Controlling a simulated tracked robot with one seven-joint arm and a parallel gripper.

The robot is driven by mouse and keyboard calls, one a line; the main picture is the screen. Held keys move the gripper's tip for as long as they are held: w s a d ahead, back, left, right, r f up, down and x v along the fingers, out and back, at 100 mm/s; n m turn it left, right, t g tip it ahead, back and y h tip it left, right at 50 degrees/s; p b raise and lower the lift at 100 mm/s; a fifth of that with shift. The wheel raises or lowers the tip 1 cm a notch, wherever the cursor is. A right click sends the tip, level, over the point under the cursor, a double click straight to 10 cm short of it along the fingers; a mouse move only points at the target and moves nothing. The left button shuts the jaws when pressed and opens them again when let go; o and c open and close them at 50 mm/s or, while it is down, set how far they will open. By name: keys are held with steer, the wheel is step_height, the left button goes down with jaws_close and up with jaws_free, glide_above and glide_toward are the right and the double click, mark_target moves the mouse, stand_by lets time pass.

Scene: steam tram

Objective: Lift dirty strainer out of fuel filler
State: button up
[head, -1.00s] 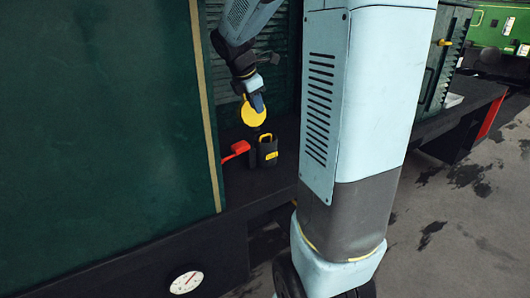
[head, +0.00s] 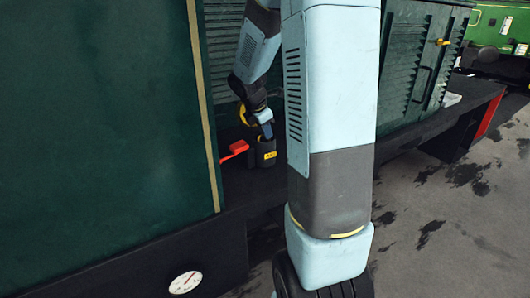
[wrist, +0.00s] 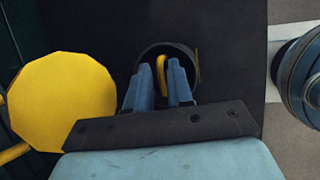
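The fuel filler (head: 263,157) is a dark upright neck with a yellow label, standing on the dark ledge. In the wrist view it is a round dark opening (wrist: 190,57). The strainer's yellow handle (wrist: 161,72) shows inside that opening; the strainer's body is hidden. My gripper (wrist: 162,68) is open, with one blue finger on each side of the handle and gaps between. In the head view my gripper (head: 267,132) points down at the filler top and hides the handle.
A yellow disc (head: 242,115) stands behind my gripper; in the wrist view it (wrist: 62,100) lies close left of the fingers. A red piece (head: 233,149) is left of the filler. A green panel (head: 100,110) and louvred wall (head: 222,65) bound the ledge.

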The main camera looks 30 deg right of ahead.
steer(key=shift+w+d+f, duration=0.1)
steer(key=shift+d+f, duration=0.15)
steer(key=shift+f, duration=0.25)
steer(key=shift+c, duration=0.3)
jaws_close()
